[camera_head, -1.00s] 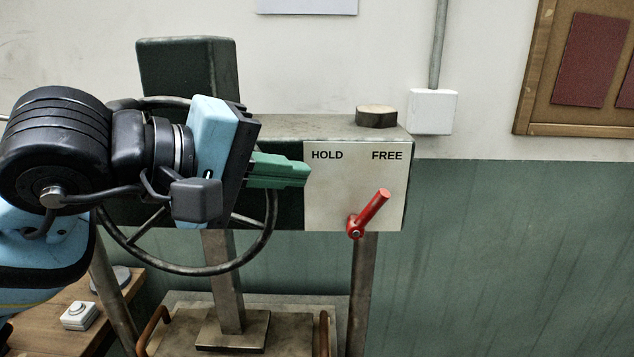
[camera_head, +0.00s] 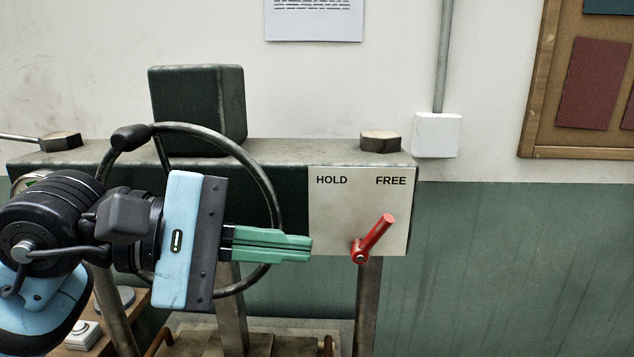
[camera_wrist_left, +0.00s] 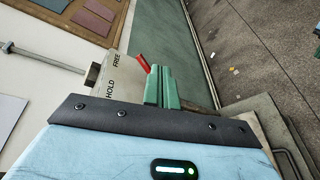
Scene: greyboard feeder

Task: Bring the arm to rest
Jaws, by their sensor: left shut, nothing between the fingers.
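My left arm comes in from the left in the head view. Its gripper (camera_head: 308,248) has green fingers that are shut and empty, pointing right, in front of the left edge of the HOLD/FREE plate. The red lever (camera_head: 374,238) on the pale plate (camera_head: 340,215) leans up and right, toward the FREE label. A clear gap separates the fingertips from the lever in the head view. In the left wrist view the shut fingers (camera_wrist_left: 161,70) partly cover the plate (camera_wrist_left: 121,85), and the red lever (camera_wrist_left: 143,63) shows beside their tips. My right gripper is not in view.
A dark handwheel (camera_head: 270,185) stands close behind my left gripper. The press frame (camera_head: 270,153) carries the plate. A white button box (camera_head: 82,335) sits on a wooden table at lower left. Right of the frame, there is open room before the green wall (camera_head: 500,270).

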